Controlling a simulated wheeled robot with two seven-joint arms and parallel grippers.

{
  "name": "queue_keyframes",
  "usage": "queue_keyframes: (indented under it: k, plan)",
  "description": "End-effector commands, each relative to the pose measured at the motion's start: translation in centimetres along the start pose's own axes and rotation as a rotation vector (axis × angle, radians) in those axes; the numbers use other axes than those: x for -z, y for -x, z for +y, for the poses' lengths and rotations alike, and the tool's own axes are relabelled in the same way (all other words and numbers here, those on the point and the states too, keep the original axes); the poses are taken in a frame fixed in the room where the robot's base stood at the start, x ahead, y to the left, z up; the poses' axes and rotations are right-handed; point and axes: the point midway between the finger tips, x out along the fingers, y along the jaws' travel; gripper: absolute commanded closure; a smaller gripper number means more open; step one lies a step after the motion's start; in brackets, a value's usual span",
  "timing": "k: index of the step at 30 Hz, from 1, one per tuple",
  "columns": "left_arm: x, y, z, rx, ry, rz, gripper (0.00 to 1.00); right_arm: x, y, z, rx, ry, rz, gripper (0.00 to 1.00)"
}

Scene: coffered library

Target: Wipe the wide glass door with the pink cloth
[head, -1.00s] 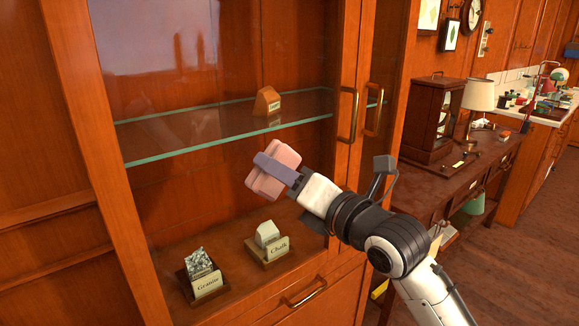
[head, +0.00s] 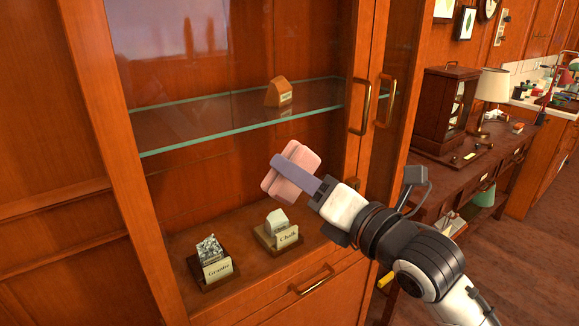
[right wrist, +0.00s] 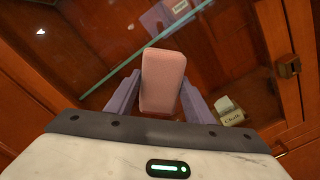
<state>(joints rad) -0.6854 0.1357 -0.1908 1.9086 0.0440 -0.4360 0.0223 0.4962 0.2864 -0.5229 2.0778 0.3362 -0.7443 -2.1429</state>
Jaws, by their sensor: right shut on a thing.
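My right gripper (head: 303,178) is shut on the pink cloth (head: 291,172), a folded pad. In the right wrist view the cloth (right wrist: 163,80) stands between the two purple fingers. The wide glass door (head: 215,160) of the wooden cabinet lies behind the cloth in the head view, with faint reflections on its upper part. I cannot tell whether the cloth touches the glass. My left gripper is not in view.
Behind the glass are a glass shelf (head: 200,121) with an orange block (head: 278,93), and Granite (head: 211,261) and Chalk (head: 279,230) samples below. Brass handles (head: 361,107) stand right of the pane. A side table (head: 440,185) with a lamp (head: 494,86) is farther right.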

Motion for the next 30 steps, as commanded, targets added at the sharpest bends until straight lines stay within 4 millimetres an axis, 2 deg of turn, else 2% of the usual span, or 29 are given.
queue_keyframes:
  k: [6, 20, 30]
  plan:
    - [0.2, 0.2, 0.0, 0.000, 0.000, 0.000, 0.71, 0.0, 1.7, 0.0, 0.000, 0.000, 0.000, 0.73]
    - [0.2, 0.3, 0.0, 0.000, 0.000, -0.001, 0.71, -0.1, 2.3, 0.0, 0.000, 0.000, -0.001, 0.73]
    - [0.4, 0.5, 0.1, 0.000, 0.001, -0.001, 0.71, -0.1, 4.9, 0.0, 0.001, 0.001, -0.001, 0.73]
